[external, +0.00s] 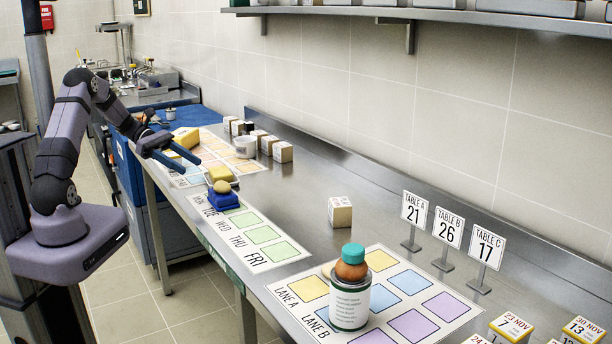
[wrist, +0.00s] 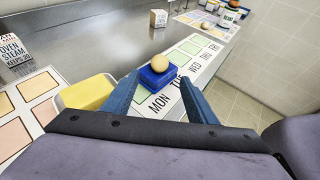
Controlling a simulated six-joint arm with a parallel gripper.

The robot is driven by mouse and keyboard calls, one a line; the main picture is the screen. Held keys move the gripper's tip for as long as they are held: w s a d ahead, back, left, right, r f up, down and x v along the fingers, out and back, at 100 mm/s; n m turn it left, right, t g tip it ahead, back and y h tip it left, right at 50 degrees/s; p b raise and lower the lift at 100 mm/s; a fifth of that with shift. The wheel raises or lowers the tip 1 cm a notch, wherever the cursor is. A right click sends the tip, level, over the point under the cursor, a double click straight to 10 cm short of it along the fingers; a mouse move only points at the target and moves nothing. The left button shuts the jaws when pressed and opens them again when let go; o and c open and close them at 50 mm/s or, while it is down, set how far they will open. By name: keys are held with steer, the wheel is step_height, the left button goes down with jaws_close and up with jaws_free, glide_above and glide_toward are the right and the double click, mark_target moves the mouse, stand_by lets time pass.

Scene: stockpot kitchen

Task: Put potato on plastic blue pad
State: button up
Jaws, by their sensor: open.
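The potato (external: 222,187) is a small tan, rounded thing resting on top of the plastic blue pad (external: 220,203). The pad sits on the weekday strip near the MON end. The wrist view shows the potato (wrist: 159,62) on the blue pad (wrist: 156,78), ahead of and between my fingers in the picture. My gripper (external: 192,167) is open, with its two blue fingers spread and nothing between them. It is up and to the left of the potato in the external view, apart from it. My fingers also frame the wrist view (wrist: 160,80).
A yellow block (wrist: 87,92) in a pale tray lies close beside the pad. A labelled can (external: 349,303) stands on the lane mat, with table-number signs (external: 447,229) behind it. Small boxes (external: 282,152) line the wall side. Bare steel counter (external: 290,200) is free behind the strip.

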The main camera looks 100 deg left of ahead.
steer(key=w+d+m+g+h, duration=0.1)
steer(key=w+d, duration=0.1)
steer(key=w+d+f+m+g+h, duration=0.1)
steer(key=w+d+m, duration=0.1)
steer(key=w+d, duration=0.1)
steer(key=w+d+f+m+g, duration=0.1)
steer(key=w+d, duration=0.2)
steer(key=shift+w+d+f+m+h, duration=0.1)
steer(key=shift+f+m+h, duration=0.05)
steer(key=shift+m+h, duration=0.2)
steer(key=w+d+f+m+g+h, duration=0.1)
steer(key=w+d+f+m+g, duration=0.15)
steer(key=d, duration=0.35)
steer(key=w+d+f+m+g+h, duration=0.1)
steer(key=w+d+m+g, duration=0.1)
steer(key=d+m+g, duration=0.3)
steer(key=s+d+f+m+g+y, duration=0.1)
steer(key=s+d+f+m+y, duration=0.1)
steer(key=d+m, duration=0.8)
steer(key=s+d+f+m+g+y, duration=0.1)
steer(key=d+m+y, duration=0.4)
steer(key=d+m, duration=0.6)
steer(key=shift+s+d+f+m+g, duration=0.15)
steer(key=shift+s+f+m+g, duration=0.2)
steer(key=shift+s+f, duration=0.2)
step_height(320, 180, up, 6)
steer(key=p, duration=0.6)
steer(key=shift+r, duration=0.15)
